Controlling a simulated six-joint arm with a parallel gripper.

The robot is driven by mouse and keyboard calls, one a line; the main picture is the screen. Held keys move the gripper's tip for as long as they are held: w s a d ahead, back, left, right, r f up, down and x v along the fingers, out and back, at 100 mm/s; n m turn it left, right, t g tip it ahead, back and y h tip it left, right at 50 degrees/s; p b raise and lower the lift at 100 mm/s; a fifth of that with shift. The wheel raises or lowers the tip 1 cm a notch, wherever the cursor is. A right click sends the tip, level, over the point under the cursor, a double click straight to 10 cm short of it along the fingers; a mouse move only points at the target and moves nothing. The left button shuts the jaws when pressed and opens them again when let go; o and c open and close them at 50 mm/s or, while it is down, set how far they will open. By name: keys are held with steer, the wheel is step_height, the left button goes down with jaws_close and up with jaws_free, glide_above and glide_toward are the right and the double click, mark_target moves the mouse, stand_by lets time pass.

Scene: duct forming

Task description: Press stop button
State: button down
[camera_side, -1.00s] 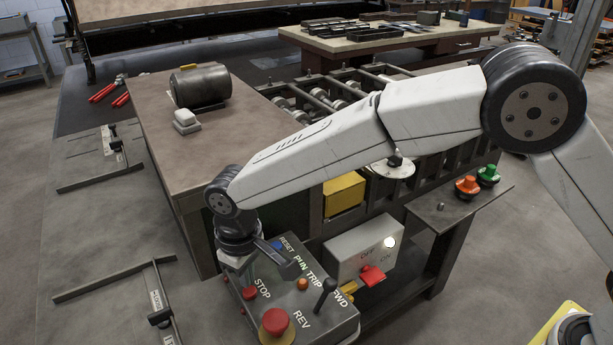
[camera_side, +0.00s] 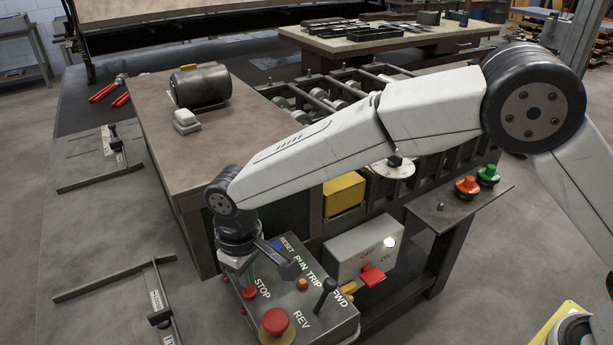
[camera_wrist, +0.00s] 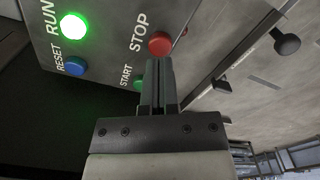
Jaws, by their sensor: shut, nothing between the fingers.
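The red STOP button (camera_side: 249,293) is on the grey control panel (camera_side: 325,322) in the side view, beside the STOP label. It also shows in the wrist view (camera_wrist: 160,43), with the green START button (camera_wrist: 138,84) partly behind my fingers. My gripper (camera_wrist: 158,62) is shut and empty, pointing at the panel. In the wrist view its fingertips appear just below the STOP button; I cannot tell whether they touch it. In the side view my gripper (camera_side: 245,280) is over the panel's left part, close to the button, with its tips hard to make out.
A lit green RUN lamp (camera_wrist: 74,25) and blue RESET button (camera_wrist: 76,66) are nearby. A large red mushroom button (camera_side: 275,321), orange TRIP button (camera_side: 302,284) and upright black lever (camera_side: 325,292) share the panel. A switch box (camera_side: 350,252) stands behind it.

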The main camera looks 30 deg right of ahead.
steer(key=shift+f, duration=1.3)
stand_by(0.6)
steer(key=shift+r, duration=3.5)
steer(key=shift+w+d, duration=0.1)
steer(key=shift+d, duration=0.2)
steer(key=s+d+f+m+t, duration=0.1)
steer(key=s+d+m, duration=0.15)
steer(key=d, duration=1.15)
steer(key=s+d+m+t, duration=0.15)
steer(key=s+d, duration=0.25)
steer(key=d, duration=0.9)
steer(key=s+d+f+m, duration=0.2)
steer(key=s+d, duration=0.4)
steer(key=s, duration=0.1)
